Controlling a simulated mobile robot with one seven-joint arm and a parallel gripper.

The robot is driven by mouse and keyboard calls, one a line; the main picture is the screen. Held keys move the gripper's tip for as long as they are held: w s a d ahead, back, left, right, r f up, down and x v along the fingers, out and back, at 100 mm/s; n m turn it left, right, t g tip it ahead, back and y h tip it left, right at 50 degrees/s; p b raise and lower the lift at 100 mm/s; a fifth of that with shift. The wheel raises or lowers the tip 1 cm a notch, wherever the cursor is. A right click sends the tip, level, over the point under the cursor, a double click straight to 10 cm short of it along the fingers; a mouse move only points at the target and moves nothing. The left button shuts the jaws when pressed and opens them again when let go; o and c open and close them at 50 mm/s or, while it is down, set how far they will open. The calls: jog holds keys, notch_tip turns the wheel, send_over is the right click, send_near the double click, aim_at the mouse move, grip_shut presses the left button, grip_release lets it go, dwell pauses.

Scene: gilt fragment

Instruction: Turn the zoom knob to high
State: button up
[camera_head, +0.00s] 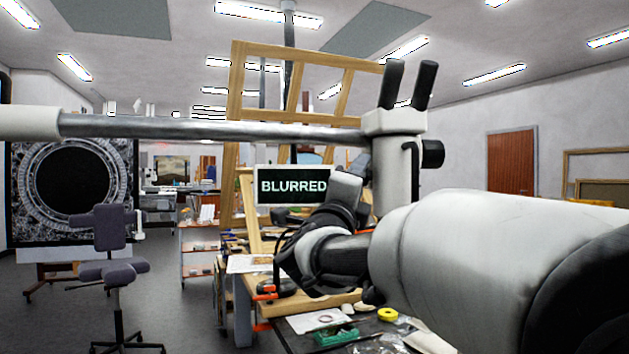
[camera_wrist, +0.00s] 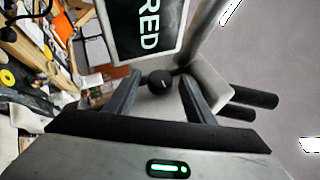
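The microscope (camera_head: 395,150) has a white body, two black eyepieces and a long metal boom. Its white head (camera_wrist: 212,85) also shows in the wrist view. A round black knob (camera_wrist: 160,81) with a small pale mark sits on that head. My gripper (camera_wrist: 159,84) is open, with one finger on each side of the knob; I cannot tell whether they touch it. In the head view my gripper (camera_head: 343,190) is in front of the microscope, its fingertips not clear. Another black knob (camera_head: 433,153) sticks out at the microscope's right. A screen (camera_head: 292,185) reads "BLURRED".
A cluttered workbench (camera_head: 285,335) with tools, yellow tape (camera_head: 387,314) and a green item (camera_head: 337,335) lies below my arm. A wooden frame (camera_head: 236,100) stands behind the boom (camera_head: 220,130). A grey chair (camera_head: 112,270) stands on open floor at the left.

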jog(key=v, duration=1.7)
jog(key=shift+s, duration=0.25)
jog(key=shift+w+a, duration=0.1)
